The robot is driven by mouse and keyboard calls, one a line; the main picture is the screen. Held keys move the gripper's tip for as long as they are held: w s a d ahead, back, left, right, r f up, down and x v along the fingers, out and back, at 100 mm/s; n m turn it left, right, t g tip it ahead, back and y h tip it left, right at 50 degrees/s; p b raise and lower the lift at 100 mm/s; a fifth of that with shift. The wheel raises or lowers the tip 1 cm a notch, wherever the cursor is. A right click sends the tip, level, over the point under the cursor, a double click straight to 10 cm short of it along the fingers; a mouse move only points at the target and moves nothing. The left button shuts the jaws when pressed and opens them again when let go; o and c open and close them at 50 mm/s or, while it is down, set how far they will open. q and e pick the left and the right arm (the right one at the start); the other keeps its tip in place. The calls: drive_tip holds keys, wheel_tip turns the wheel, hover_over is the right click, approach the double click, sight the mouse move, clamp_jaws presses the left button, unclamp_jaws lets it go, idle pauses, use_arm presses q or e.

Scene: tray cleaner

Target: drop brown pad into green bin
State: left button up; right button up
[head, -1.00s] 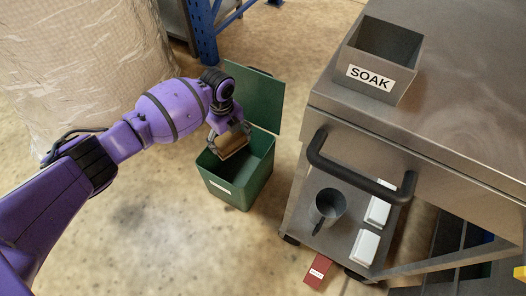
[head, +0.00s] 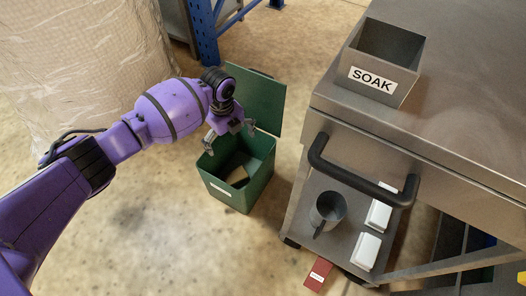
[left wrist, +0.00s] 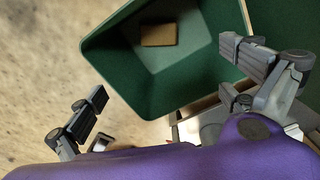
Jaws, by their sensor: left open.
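The brown pad (head: 237,176) lies inside the green bin (head: 244,200), low down near its bottom. It also shows in the left wrist view (left wrist: 159,35), flat inside the green bin (left wrist: 101,55). The bin's lid (head: 256,98) stands open at the back. My left gripper (head: 230,140) is above the bin's opening, open and empty. In the left wrist view its two fingers (left wrist: 172,78) are spread wide apart with nothing between them. My right gripper is not in view.
A steel cart (head: 430,140) stands to the right, with a grey SOAK box (head: 378,80) on top. Its lower shelf holds a grey mug (head: 327,208) and white boxes (head: 366,248). A red box (head: 318,274) is on the floor. A wrapped stack (head: 80,60) stands left.

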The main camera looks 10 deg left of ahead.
use_arm(q)
wheel_tip(320, 180, up, 11)
idle(0.3)
idle(0.4)
